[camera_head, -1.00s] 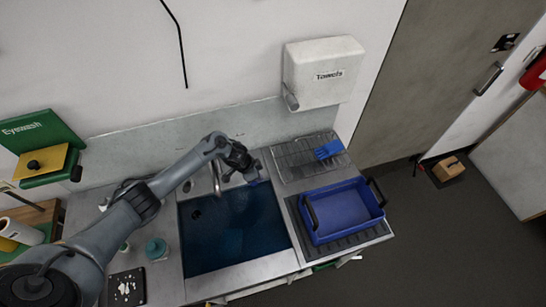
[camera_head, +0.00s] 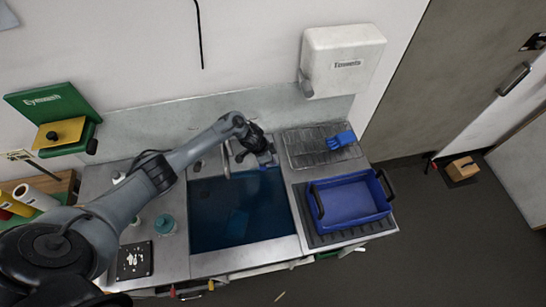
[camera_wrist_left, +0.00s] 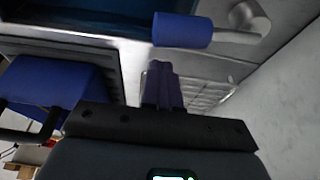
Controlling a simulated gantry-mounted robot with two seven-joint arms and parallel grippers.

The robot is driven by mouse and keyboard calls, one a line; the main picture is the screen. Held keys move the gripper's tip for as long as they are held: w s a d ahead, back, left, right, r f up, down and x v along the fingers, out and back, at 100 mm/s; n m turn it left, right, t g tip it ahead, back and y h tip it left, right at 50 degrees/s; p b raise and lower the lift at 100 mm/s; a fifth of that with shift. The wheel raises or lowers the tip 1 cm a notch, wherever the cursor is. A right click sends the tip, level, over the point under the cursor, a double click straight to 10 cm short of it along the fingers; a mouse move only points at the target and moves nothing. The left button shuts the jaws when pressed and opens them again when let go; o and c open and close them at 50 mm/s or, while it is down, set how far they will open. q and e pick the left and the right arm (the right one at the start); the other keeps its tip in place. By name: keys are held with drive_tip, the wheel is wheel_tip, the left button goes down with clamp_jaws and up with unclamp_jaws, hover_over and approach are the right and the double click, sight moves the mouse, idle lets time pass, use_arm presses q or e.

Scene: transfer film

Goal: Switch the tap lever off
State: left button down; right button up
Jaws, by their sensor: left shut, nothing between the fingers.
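The tap lever shows in the left wrist view as a blue cylindrical grip (camera_wrist_left: 183,30) on a silver stem that runs right to a round metal hub. My left gripper (camera_wrist_left: 160,66) is shut and empty. Its fingertips are just below the blue grip in that picture, and I cannot tell whether they touch it. In the head view my left gripper (camera_head: 266,160) is at the back right edge of the sink, beside the silver tap spout (camera_head: 226,161), and hides most of the lever. My right gripper is not in view.
The sink (camera_head: 235,215) is dark blue inside. A blue basin (camera_head: 351,205) stands right of it, with a wire rack (camera_head: 305,150) and blue glove (camera_head: 341,140) behind. A towel dispenser (camera_head: 340,60) hangs on the wall. A teal-lidded jar (camera_head: 165,224) stands left of the sink.

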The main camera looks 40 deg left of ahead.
use_arm(q)
wheel_tip(320, 180, up, 10)
drive_tip(key=s, duration=0.1)
drive_tip(key=shift+a, duration=0.3)
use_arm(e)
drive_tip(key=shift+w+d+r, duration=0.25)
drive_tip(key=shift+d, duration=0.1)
use_arm(q)
drive_tip(key=shift+d+f, duration=0.1)
drive_tip(key=shift+d, duration=0.05)
